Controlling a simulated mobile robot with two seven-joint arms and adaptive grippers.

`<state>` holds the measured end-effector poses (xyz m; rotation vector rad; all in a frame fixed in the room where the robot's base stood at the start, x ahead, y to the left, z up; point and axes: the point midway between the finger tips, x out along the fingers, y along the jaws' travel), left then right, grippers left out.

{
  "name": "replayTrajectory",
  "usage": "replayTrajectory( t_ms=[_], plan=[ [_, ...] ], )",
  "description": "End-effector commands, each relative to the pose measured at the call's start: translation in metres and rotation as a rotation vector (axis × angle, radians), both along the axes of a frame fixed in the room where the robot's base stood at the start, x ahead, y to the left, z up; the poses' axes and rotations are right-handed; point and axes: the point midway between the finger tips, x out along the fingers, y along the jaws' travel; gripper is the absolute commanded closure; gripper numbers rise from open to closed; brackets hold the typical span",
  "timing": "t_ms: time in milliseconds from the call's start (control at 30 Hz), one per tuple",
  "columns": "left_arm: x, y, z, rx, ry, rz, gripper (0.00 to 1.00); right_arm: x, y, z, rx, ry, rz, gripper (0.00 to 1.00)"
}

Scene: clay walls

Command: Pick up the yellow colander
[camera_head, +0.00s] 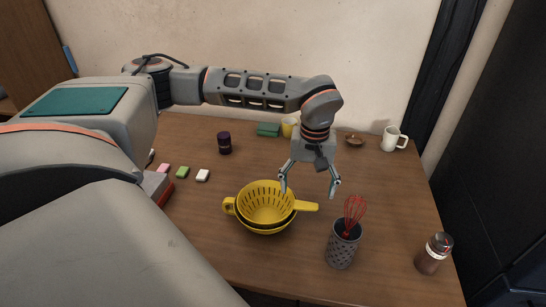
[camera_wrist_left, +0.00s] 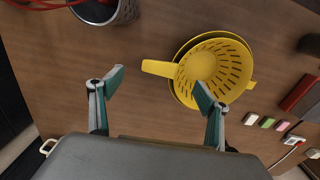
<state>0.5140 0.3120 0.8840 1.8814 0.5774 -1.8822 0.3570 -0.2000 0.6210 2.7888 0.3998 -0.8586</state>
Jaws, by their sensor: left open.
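The yellow colander (camera_head: 262,203) sits on the wooden table, slots facing up, with its long handle pointing right in the head view. It appears to rest in a second yellow bowl-like piece (camera_head: 262,230) just beneath it. In the left wrist view the colander (camera_wrist_left: 222,68) is right of centre, with its handle reaching left between the lines of the two fingers. My left gripper (camera_head: 309,186) is open and empty, pointing down above the table near the handle; its fingers also show in the left wrist view (camera_wrist_left: 160,84). They look apart from the handle. My right gripper is out of view.
A grey perforated holder with a red whisk (camera_head: 343,245) stands close to the handle's right front. A brown shaker jar (camera_head: 433,254) is farther right. A dark jar (camera_head: 224,143) is behind left.

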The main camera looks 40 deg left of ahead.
Motion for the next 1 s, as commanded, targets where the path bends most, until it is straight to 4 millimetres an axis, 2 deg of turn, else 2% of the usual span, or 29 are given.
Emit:
replayTrajectory(
  t_ms=[267, 600, 933, 1000],
  plan=[
    [-0.001, 0.001, -0.028, 0.000, 0.004, 0.000, 0.23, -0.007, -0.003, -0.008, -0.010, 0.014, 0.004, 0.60],
    [-0.001, 0.006, -0.072, 0.000, 0.004, 0.000, 0.23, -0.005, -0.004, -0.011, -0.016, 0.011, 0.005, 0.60],
    [0.000, 0.006, -0.077, -0.001, 0.001, 0.000, 0.23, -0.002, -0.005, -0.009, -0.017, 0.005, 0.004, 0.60],
    [0.000, 0.006, -0.077, -0.001, 0.001, 0.000, 0.42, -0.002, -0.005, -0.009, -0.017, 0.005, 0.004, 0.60]
  ],
)
